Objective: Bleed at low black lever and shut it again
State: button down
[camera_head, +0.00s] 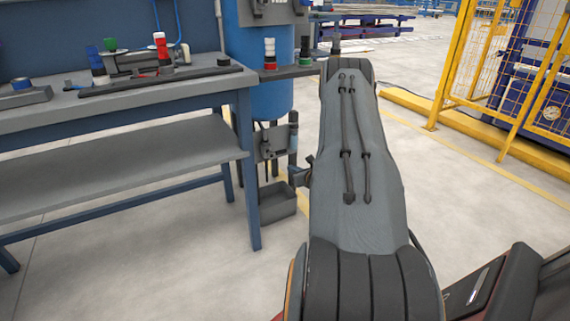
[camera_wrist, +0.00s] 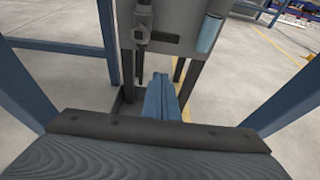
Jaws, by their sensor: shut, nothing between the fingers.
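A low grey panel (camera_head: 271,142) stands beside the bench leg, below the blue tank; it also fills the top of the wrist view (camera_wrist: 172,32). A dark valve fitting (camera_wrist: 142,24) sits on its left part, and a clear bluish cylinder (camera_wrist: 209,36) is at its right. I cannot clearly tell the black lever's outline or angle on the fitting. My gripper (camera_wrist: 160,82) is shut and empty, its blue-grey fingers pointing towards the space below the panel, apart from the fitting in the picture. In the head view my arm hides most of the gripper.
A grey open tray (camera_head: 278,205) stands on the floor under the panel. The blue tank (camera_head: 268,98) rises behind. A workbench (camera_head: 190,92) with fittings on it is at the left, its leg close to the panel. Yellow fencing (camera_head: 490,60) is at the right; floor between is clear.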

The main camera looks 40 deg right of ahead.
aim_at(277, 153)
jog(key=b+x, duration=0.3)
jog(key=x, duration=0.6)
jog(key=shift+s+d+r, duration=0.1)
jog(key=shift+r, duration=1.85)
jog(key=shift+d+b, duration=0.2)
jog(key=shift+b, duration=0.35)
